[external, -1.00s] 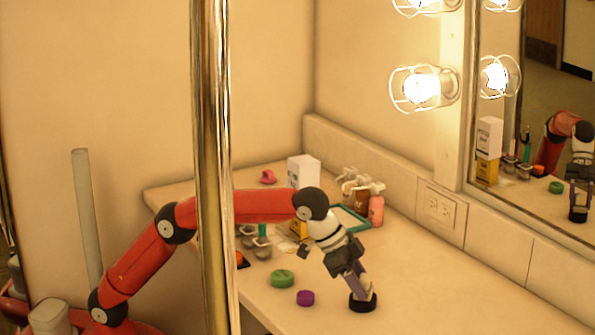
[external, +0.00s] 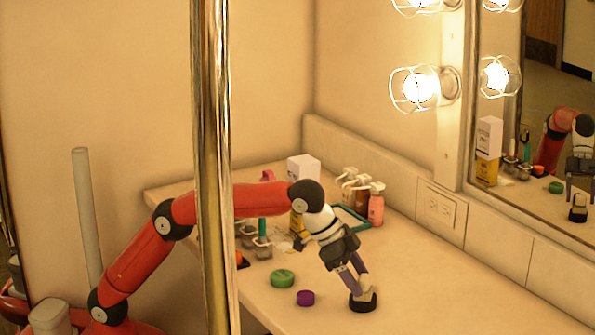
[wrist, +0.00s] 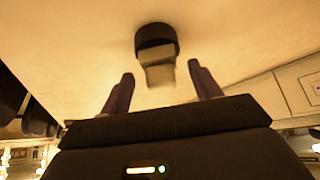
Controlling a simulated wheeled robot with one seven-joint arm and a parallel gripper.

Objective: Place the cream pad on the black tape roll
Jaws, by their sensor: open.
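The cream pad (external: 362,287) stands up from the top of the black tape roll (external: 361,303), touching it as far as I can tell. In the wrist view the cream pad (wrist: 160,74) shows ahead of the black tape roll (wrist: 155,36), partly covering it. My gripper (external: 352,276) is open just above and to the left of the pad. In the wrist view my gripper (wrist: 160,72) has its two purple fingers spread apart, with a gap on each side of the pad. Whether the pad leans is hard to tell.
A green roll (external: 282,278) and a purple roll (external: 306,298) lie left of the black roll. Bottles (external: 376,205), a white box (external: 303,171) and small jars stand further back. The counter right of the black roll is clear. A metal pole (external: 211,170) crosses the foreground.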

